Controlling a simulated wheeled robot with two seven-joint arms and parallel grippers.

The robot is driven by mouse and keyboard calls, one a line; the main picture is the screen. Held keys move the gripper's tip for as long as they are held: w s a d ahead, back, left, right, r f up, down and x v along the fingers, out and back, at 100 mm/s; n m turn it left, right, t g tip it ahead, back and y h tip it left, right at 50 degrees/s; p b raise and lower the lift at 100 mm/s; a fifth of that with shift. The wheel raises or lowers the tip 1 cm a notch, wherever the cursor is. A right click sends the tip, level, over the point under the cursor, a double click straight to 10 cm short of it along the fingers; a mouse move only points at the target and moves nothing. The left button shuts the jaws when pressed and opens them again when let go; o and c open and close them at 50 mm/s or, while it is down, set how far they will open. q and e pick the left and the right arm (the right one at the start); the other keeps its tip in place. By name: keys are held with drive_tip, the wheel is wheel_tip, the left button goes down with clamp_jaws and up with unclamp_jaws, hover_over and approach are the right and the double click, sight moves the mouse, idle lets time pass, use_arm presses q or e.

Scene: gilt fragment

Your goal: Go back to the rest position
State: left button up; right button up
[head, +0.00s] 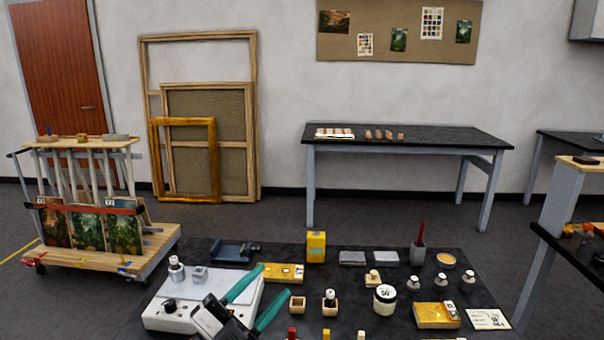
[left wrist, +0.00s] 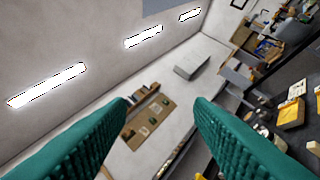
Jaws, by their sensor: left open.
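My left gripper (head: 258,298) shows in the head view at the lower left of the dark worktable (head: 210,250). Its two teal fingers are spread apart with nothing between them. In the head view it overlaps a white device (head: 165,312) on the worktable. The left wrist view shows the same open teal fingers (left wrist: 162,112) against the wall and ceiling lights. My right gripper is not in view.
The worktable holds a yellow box (head: 316,246), gilt pieces (head: 437,315), a white jar (head: 385,299), small bottles and a cup with a red tool (head: 418,251). A cart (head: 150,245) stands left. Frames (head: 183,160) lean on the wall. A black-topped table (head: 440,138) stands behind.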

use_arm(q)
drive_tip(key=s+a+f+n+g+y, duration=0.1)
drive_tip(key=s+a+f+n+y, duration=0.1)
drive_tip(key=a+f+n+y, duration=0.6)
drive_tip(key=s+a+f+n+y, duration=0.2)
drive_tip(key=a+f+n+y, duration=0.3)
drive_tip(key=f+n+y, duration=0.4)
drive_tip(key=s+a+f+n+g, duration=0.1)
drive_tip(key=s+f+g, duration=0.55)
drive_tip(key=s, duration=0.35)
drive_tip(key=s+a+f+g, duration=0.1)
drive_tip(key=s+f+g, duration=0.5)
drive_tip(key=s, duration=0.4)
wheel_tip(320, 180, down, 28)
drive_tip(key=s, duration=0.2)
drive_tip(key=s+a+f+g, duration=0.1)
drive_tip(key=s+a+f, duration=0.1)
drive_tip(key=s+f, duration=1.3)
drive_tip(key=shift+s+a+g, duration=0.2)
drive_tip(key=shift+s+g, duration=0.15)
drive_tip(key=shift+s, duration=0.3)
